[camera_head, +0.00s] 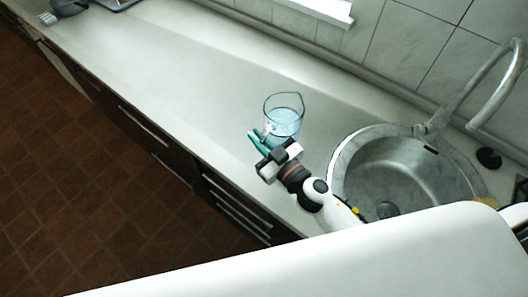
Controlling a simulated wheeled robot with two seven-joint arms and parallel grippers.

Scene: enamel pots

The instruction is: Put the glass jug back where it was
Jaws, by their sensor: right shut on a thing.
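The glass jug (285,118) is clear with a bluish tint and a spout at its rim. It is upright over the pale countertop, left of the sink; I cannot tell whether its base touches the counter. My right gripper (262,136) is at the jug's near-left side, its green fingers shut on the jug. The exact grip spot is partly hidden by the fingers. My left gripper is not in view.
A round steel sink (346,150) with a tall curved faucet (468,88) lies to the right. The countertop (160,70) is clear to the left. Dark items (68,7) stand at its far left end. A tiled wall runs behind, and drawers face the brown tiled floor (75,190).

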